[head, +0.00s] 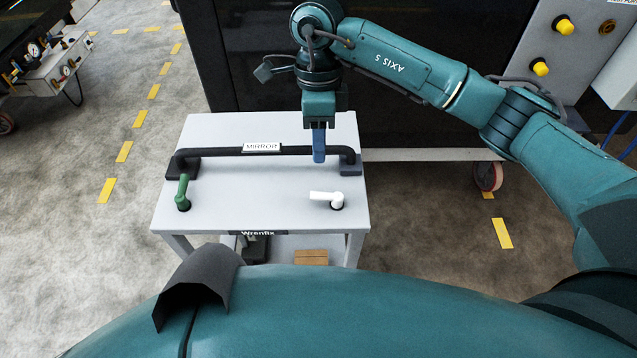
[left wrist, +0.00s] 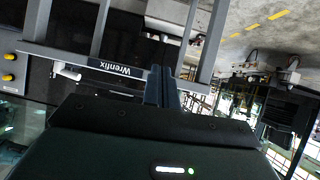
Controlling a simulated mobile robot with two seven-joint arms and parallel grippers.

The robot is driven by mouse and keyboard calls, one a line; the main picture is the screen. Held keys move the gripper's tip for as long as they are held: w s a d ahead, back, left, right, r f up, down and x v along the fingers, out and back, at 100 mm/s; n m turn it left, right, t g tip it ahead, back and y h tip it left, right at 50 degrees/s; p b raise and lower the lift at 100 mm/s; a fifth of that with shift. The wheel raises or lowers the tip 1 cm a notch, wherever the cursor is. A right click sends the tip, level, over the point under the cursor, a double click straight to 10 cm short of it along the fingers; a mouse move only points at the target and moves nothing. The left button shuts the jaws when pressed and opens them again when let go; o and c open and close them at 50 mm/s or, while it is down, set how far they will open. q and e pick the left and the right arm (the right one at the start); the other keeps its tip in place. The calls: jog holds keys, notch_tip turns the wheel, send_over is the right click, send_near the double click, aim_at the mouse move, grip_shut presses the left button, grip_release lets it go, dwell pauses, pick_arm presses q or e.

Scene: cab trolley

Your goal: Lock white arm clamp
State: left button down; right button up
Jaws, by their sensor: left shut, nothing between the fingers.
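The white arm clamp (head: 325,197) is a white lever on the right front of the grey trolley top (head: 255,205). Its arm points left from a round base. It also shows in the left wrist view, which is upside down, as a white lever (left wrist: 67,72) at the left. My right gripper (head: 319,150) points down at the right part of the black bar marked MIRROR (head: 225,152). Its blue fingers overlap the bar; whether they grip it is unclear. My left gripper (left wrist: 162,86) shows only in the wrist view, shut and empty, apart from the clamp.
A green lever clamp (head: 183,192) stands upright at the trolley's left front. A Wrenfix label (head: 257,233) is on the front edge. A dark cabinet (head: 245,60) stands behind the trolley. The trolley top between the two clamps is clear.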

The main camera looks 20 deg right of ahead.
aim_at(318, 193)
jog(key=f, duration=0.3)
jog(key=s+f+p, duration=0.1)
jog(key=f, duration=0.3)
jog(key=s+f, duration=0.1)
jog(key=f, duration=0.3)
jog(key=shift+s+a+f, duration=0.1)
jog(key=shift+a, duration=0.25)
jog(key=shift+c, duration=0.3)
grip_shut()
